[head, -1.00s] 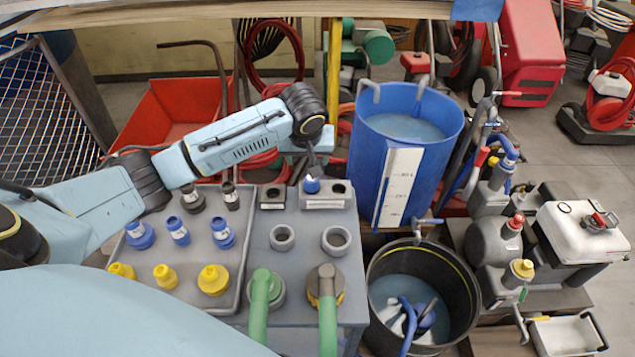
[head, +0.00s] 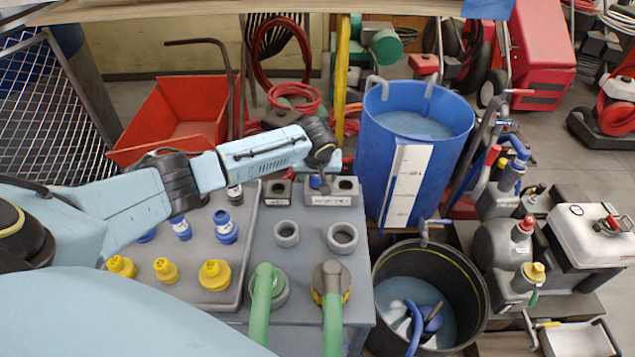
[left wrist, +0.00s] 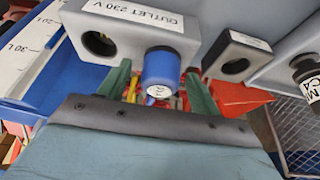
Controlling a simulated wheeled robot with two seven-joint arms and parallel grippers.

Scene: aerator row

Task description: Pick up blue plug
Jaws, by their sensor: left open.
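A blue plug (head: 317,182) sits in the grey outlet box (head: 331,200) at the back of the grey bench. In the left wrist view the blue plug (left wrist: 160,72) hangs out of the box labelled "OUTLET 230 V" (left wrist: 133,15), beside an empty dark hole. My left gripper (left wrist: 158,80) is open, with one green finger on each side of the plug; I cannot tell whether either touches it. In the head view my left wrist hides most of the gripper and part of the plug. My right gripper is not in view.
A grey tray (head: 243,262) on the left holds other blue, yellow and black plugs. Two grey rings (head: 287,233) and green hoses (head: 261,300) stand on the bench. A tall blue tank (head: 440,160) is close on the right, with a black bucket (head: 470,270) before it.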

